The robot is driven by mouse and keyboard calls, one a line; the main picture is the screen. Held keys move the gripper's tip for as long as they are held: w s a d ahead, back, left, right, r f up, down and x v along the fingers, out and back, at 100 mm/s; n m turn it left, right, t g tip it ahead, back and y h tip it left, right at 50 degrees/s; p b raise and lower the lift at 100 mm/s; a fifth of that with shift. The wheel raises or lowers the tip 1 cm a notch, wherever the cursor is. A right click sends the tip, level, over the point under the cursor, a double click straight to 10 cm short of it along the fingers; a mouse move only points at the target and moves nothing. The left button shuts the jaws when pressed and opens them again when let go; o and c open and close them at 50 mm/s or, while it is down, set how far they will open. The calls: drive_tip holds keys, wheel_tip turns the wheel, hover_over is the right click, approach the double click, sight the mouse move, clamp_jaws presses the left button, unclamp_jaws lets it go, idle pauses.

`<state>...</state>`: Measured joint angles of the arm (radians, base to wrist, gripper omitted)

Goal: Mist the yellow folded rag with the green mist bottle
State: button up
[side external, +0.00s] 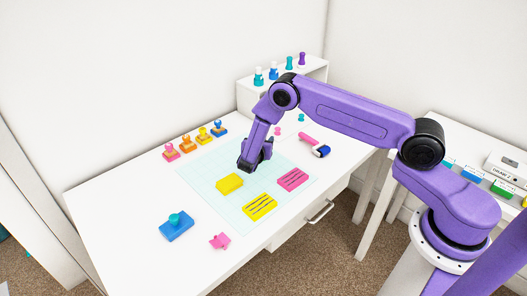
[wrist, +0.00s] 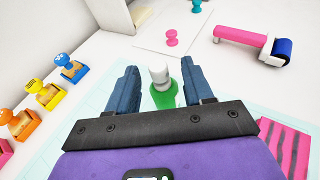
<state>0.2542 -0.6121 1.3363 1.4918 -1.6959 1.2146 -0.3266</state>
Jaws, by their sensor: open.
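The green mist bottle (wrist: 165,98) has a white top and shows between my two fingers in the wrist view. In the side view it is hidden behind my gripper (side external: 252,166). My gripper (wrist: 160,88) is open, with one finger on each side of the bottle and visible gaps; I cannot tell how deep the bottle sits between them. A plain yellow block (side external: 229,184), which looks like the folded rag, lies on the pale grid mat (side external: 213,158), left of and nearer than my gripper. A yellow piece with dark stripes (side external: 260,206) lies nearer the front edge.
A pink striped piece (side external: 293,179) lies on the mat's right. A pink-handled blue roller (side external: 314,146) lies beyond it. Several stamps (side external: 187,144) line the back left. A blue block with a teal knob (side external: 176,227) and a pink piece (side external: 219,241) lie at the front left.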

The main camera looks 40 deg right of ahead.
drive_tip(key=shift+x, duration=1)
clamp_jaws()
drive_tip(key=shift+r, duration=0.1)
